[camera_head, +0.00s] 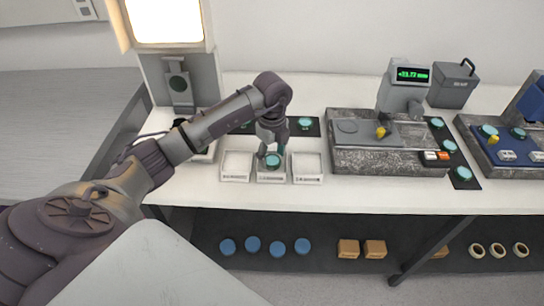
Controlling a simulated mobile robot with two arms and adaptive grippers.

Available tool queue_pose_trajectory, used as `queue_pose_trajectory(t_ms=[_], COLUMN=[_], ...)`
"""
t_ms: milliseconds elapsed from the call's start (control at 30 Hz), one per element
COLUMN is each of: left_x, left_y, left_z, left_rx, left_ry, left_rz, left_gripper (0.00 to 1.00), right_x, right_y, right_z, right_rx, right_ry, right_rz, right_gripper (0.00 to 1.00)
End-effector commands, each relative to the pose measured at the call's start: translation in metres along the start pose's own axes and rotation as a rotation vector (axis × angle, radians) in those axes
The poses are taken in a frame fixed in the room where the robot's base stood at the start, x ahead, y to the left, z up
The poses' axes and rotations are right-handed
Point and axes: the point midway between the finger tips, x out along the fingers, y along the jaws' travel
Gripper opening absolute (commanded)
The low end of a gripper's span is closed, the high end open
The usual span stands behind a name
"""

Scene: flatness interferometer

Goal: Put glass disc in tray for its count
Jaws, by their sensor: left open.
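A teal glass disc (272,160) lies in the middle of three small white trays. The middle tray (271,179) has a label on its front, too small to read. The left tray (236,165) and the right tray (307,167) look empty. My left gripper (272,150) is open and points down just over the disc in the middle tray. Whether its fingers touch the disc cannot be told. More teal discs sit on dark mats, one behind the right tray (305,121) and others at the right. My right gripper is not in view.
A lit interferometer (180,75) stands behind my left arm. A granite block (350,158) with a green digital display (413,75) is right of the trays. A grey lidded box (453,84) stands behind it. A lower shelf holds blue discs, boxes and rings. The table front before the trays is clear.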

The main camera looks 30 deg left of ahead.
Motion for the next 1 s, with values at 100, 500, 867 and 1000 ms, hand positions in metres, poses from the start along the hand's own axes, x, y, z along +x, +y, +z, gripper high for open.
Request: queue_pose_trajectory(t_ms=[100, 500, 867, 1000], left_x=[-0.021, -0.100, -0.112, -0.112], left_y=[-0.001, -0.001, 0.000, 0.000], left_z=[0.001, 0.001, 0.000, 0.000], left_rx=[0.002, 0.001, 0.000, 0.000], left_ry=[-0.002, -0.003, -0.001, -0.001], left_rz=[-0.007, -0.004, -0.001, -0.001], left_gripper=[0.61, 0.61, 0.61, 0.61], right_x=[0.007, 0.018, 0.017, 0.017], right_y=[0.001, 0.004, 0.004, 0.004], right_z=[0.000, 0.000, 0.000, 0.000], right_rx=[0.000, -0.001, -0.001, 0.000], right_ry=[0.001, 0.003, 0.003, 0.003], right_rz=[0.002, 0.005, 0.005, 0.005], right_gripper=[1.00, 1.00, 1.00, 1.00])
